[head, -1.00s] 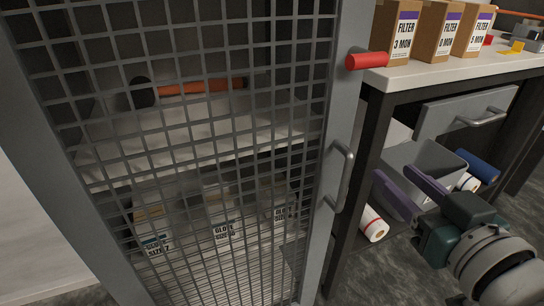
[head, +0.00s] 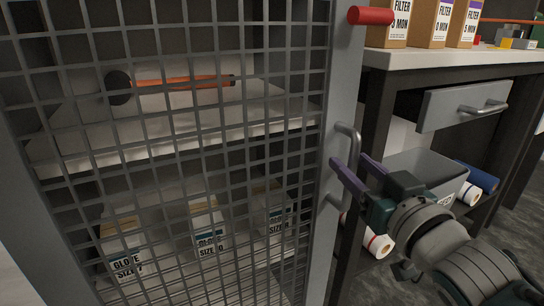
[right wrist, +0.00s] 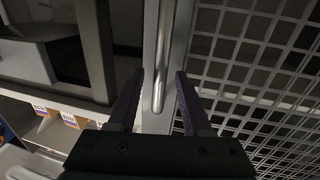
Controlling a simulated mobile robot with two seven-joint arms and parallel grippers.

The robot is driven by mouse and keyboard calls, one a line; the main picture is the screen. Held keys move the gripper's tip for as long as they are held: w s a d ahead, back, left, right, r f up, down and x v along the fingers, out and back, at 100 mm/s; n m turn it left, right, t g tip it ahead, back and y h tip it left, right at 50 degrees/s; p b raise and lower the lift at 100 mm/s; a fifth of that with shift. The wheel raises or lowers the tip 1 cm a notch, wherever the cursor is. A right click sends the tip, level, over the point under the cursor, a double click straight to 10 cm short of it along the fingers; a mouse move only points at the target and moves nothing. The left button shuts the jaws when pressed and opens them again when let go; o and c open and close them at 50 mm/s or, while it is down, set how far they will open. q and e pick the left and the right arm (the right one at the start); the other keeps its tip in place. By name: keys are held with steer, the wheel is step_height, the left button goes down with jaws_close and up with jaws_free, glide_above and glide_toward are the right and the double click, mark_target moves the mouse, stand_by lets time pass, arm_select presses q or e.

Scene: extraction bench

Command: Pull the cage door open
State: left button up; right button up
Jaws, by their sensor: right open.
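The cage door (head: 343,78) is a grey frame with wire mesh (head: 200,130), and it looks shut. Its metal bar handle (head: 353,143) stands upright on the right-hand frame post. My right gripper (head: 348,165) is open at the handle, with one purple finger on each side of it. In the right wrist view the handle (right wrist: 163,55) runs down between the two fingertips (right wrist: 160,77), with a gap on both sides. I cannot tell how deep the bar sits between the fingers. My left gripper is not in view.
A red peg-like latch (head: 371,16) juts from the door post above the handle. Behind the mesh are an orange-handled tool (head: 180,84) and glove boxes (head: 208,230). To the right stands a bench (head: 430,55) with filter boxes (head: 428,20), a drawer (head: 460,104) and a grey bin (head: 418,168) below.

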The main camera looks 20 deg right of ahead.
steer(key=shift+w+d, duration=0.1)
steer(key=shift+w, duration=0.4)
steer(key=shift+c, duration=0.3)
jaws_close()
stand_by(0.8)
